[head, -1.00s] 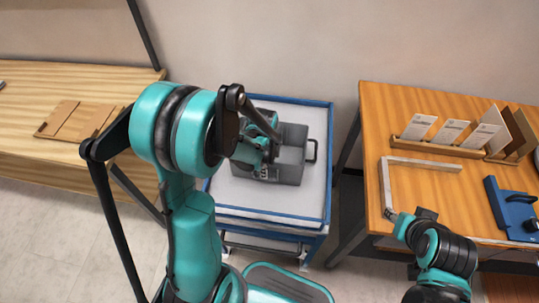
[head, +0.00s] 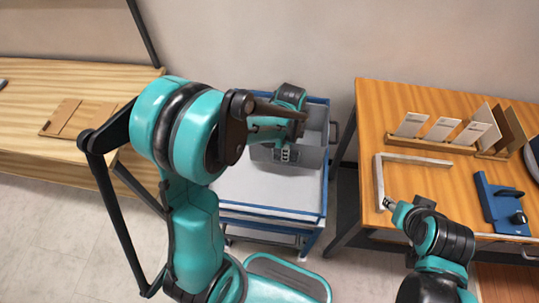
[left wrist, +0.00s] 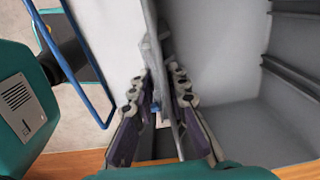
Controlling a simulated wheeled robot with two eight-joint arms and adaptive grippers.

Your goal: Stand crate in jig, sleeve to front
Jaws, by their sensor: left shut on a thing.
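The grey crate (head: 312,157) is over the blue-edged cart in the head view, with its open top up. My left gripper (head: 286,150) is shut on one crate wall; the left wrist view shows the wall between the two fingers (left wrist: 164,108), with the crate's inside to the right. A small marked patch, perhaps the sleeve, shows on the near wall beside the gripper. The pale L-shaped jig (head: 379,180) lies on the right-hand table. My right gripper (head: 388,203) is by the jig's near end; its fingers are too small to read.
The cart (head: 245,185) has a bare grey top in front of the crate. The right table (head: 440,185) carries a wooden rack of cards (head: 430,143) behind the jig and a blue device (head: 502,205) at right. A wooden bench with cardboard pieces (head: 75,117) stands at left.

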